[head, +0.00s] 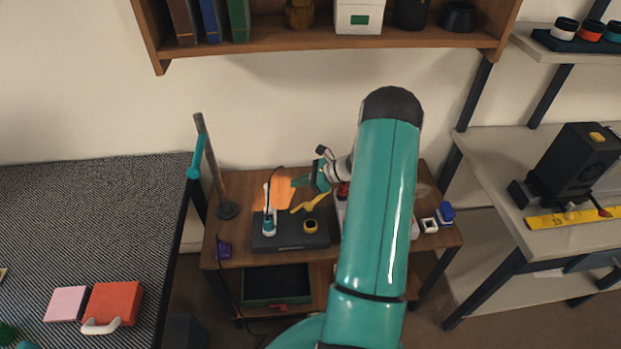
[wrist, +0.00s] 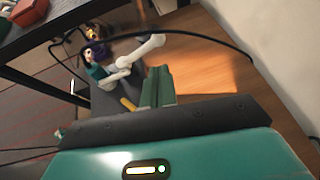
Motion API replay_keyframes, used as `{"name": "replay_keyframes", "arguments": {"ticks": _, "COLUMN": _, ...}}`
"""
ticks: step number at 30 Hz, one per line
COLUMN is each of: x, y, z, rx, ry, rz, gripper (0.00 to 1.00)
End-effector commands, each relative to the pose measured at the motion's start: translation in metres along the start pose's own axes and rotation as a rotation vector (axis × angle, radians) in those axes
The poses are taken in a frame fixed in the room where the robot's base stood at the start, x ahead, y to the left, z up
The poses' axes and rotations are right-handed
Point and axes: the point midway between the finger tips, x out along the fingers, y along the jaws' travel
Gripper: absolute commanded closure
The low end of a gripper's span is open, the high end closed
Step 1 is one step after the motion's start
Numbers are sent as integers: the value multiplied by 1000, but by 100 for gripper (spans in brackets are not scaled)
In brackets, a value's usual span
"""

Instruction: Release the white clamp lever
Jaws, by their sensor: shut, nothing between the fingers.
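The white clamp lever (head: 267,196) stands up from a teal and white clamp (head: 268,226) on a dark base plate (head: 290,243). In the wrist view the white lever (wrist: 143,50) runs up and right from the clamp (wrist: 100,72), just beyond my fingers. My gripper (head: 296,182) is to the right of the lever, pointing left, with a gap between them in the head view. Its green fingers (wrist: 158,80) are together and empty in the wrist view. Whether the fingertips touch the lever is not clear.
A yellow-handled thing (head: 310,203) and a yellow-topped knob (head: 310,226) are by the base plate. A thin black cable (wrist: 205,37) arches close past the lever. A tall lamp post (head: 212,165) stands left. A wooden shelf (head: 325,53) hangs above.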

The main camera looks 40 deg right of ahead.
Motion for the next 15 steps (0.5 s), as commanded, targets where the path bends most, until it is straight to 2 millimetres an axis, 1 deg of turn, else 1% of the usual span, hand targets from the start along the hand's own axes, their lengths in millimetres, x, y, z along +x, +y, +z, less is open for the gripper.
{"name": "replay_keyframes", "arguments": {"ticks": 1, "x": 11, "y": 1, "z": 0, "rx": 0, "ry": 0, "rz": 3, "gripper": 100}}
{"name": "replay_keyframes", "arguments": {"ticks": 4, "x": 30, "y": 1, "z": 0, "rx": 0, "ry": 0, "rz": 3, "gripper": 100}}
{"name": "replay_keyframes", "arguments": {"ticks": 6, "x": 41, "y": 0, "z": 5, "rx": -2, "ry": -1, "rz": 2, "gripper": 100}}
{"name": "replay_keyframes", "arguments": {"ticks": 10, "x": 57, "y": 0, "z": 9, "rx": -3, "ry": 0, "rz": 1, "gripper": 100}}
{"name": "replay_keyframes", "arguments": {"ticks": 15, "x": 64, "y": -1, "z": 11, "rx": -1, "ry": 0, "rz": -2, "gripper": 100}}
